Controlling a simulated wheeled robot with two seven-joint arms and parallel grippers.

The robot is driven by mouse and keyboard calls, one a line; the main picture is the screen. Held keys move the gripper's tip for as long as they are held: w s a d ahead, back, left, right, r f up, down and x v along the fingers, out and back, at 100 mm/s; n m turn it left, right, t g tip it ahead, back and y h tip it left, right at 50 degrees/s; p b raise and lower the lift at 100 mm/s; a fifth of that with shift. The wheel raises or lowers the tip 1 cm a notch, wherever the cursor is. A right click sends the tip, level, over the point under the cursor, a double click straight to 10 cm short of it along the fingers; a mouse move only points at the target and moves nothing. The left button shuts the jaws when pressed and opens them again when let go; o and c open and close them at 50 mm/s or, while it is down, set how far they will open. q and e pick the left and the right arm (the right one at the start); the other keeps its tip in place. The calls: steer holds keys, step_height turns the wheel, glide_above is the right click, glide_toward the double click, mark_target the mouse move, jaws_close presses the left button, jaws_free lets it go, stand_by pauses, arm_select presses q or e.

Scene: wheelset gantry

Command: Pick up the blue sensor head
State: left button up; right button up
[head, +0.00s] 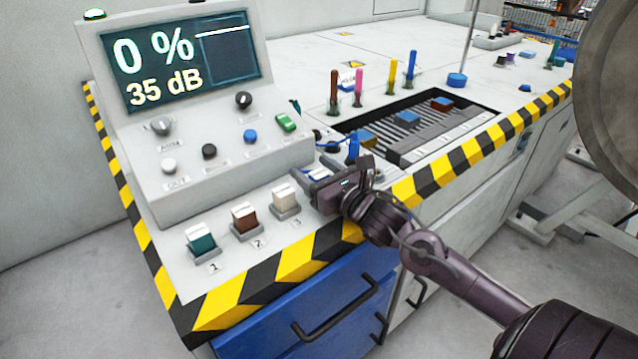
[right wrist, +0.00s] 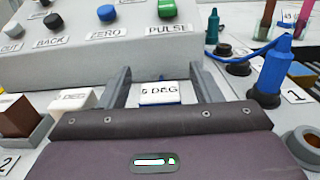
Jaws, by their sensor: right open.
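The blue sensor head (head: 318,175) sits in its holder at the right end of the front row on the console ledge, partly hidden by my right gripper (head: 322,184). In the right wrist view its white label (right wrist: 160,93) shows with a thin blue edge below it. It lies between the two spread fingers of my right gripper (right wrist: 161,82), with space visible on both sides. The gripper's own body hides the lower part of the head. My left gripper is not in view.
Teal (head: 201,240), brown (head: 244,218) and beige (head: 285,200) heads stand left of it in holders. A blue probe (right wrist: 272,68) with a cable stands close on the right. The control console (head: 200,150) rises behind. Blue drawers (head: 300,305) lie below the striped edge.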

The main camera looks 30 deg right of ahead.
steer(key=shift+w, duration=0.25)
steer(key=c, duration=1)
steer(key=shift+c, duration=0.5)
steer(key=shift+r, duration=0.15)
